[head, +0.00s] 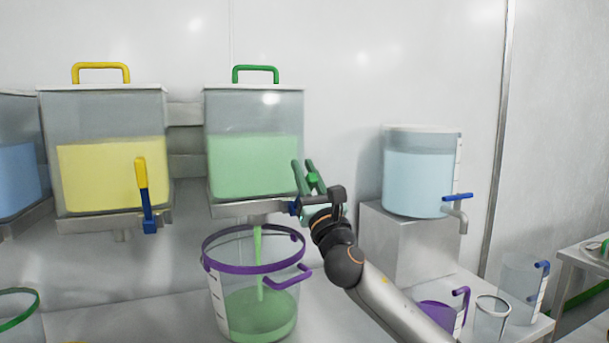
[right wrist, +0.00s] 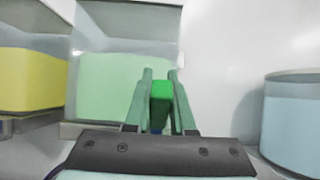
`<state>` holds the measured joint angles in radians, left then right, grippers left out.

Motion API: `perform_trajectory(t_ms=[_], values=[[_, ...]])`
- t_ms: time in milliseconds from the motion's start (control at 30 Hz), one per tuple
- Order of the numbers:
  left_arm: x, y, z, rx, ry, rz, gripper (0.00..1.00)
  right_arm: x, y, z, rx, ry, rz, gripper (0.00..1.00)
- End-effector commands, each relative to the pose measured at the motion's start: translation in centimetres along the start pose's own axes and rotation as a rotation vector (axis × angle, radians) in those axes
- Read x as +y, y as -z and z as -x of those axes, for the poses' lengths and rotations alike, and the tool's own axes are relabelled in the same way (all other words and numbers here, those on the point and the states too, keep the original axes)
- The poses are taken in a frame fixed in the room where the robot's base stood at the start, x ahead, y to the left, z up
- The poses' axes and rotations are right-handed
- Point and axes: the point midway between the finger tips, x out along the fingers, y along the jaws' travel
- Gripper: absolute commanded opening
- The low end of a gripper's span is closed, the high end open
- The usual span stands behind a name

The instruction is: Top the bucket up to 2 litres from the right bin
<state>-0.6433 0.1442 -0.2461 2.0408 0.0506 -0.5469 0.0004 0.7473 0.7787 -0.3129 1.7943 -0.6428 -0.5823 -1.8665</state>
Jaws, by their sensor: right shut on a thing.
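The right bin (head: 235,115) is a clear wall-mounted box with green contents and a green top handle. A green stream (head: 258,265) falls from its underside into the clear bucket (head: 216,297) with a purple rim and purple handle. Green material (head: 262,312) covers the bottom of the bucket, below mid-height; marks show on its left side, but I cannot read them. My right gripper (head: 309,178) is shut on the bin's green valve lever (head: 313,182), beside the bin's lower right corner. The right wrist view shows the lever (right wrist: 160,92) between both fingers. My left gripper is not in view.
A yellow-filled bin (head: 100,170) with a yellow-and-blue lever hangs to the left, and a blue-filled bin (head: 15,160) beyond it. A water tank (head: 415,180) with a blue tap stands on a block at right. Clear jugs (head: 518,285) stand at the lower right.

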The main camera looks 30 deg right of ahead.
Motion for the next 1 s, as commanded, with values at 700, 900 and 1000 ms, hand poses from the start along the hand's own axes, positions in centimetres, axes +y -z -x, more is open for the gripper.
perform_trajectory(t_ms=[700, 900, 1000], values=[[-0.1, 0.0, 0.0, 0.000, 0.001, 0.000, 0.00, 0.0, 0.0, 0.0, 0.000, 0.000, 0.000, 0.53], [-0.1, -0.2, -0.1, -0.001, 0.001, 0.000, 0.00, 0.0, 0.1, 1.6, 0.002, -0.001, 0.001, 0.53], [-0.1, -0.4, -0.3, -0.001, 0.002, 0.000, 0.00, 0.0, 0.2, 3.3, 0.002, -0.002, 0.002, 0.53]])
